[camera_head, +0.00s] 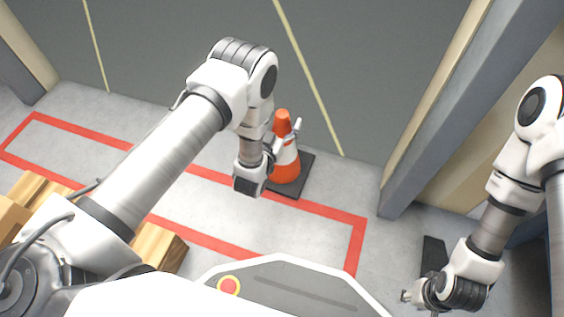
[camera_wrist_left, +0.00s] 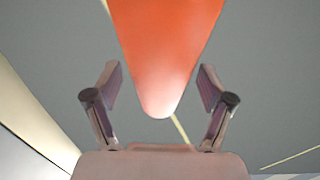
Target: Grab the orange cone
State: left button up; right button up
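The orange cone (camera_head: 287,172) with a white band stands upright on a dark square base on the floor, near the middle of the head view. My left gripper (camera_head: 284,140) is at the cone's upper part, partly hiding its left side. In the left wrist view the cone (camera_wrist_left: 165,50) shows large, its rounded tip between the two open fingers of the left gripper (camera_wrist_left: 160,80). A gap shows on each side, so neither finger appears to touch it. My right gripper (camera_head: 412,296) is at the lower right, away from the cone; its finger opening is too small to read.
Red tape (camera_head: 355,245) marks a rectangle on the grey floor. Wooden pieces (camera_head: 160,247) lie at left, partly behind my left arm. A grey post (camera_head: 440,110) stands right of the cone. Floor right of the cone is clear.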

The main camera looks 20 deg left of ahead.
pick_arm(q)
grip_shut()
jog(key=shift+r, duration=0.1)
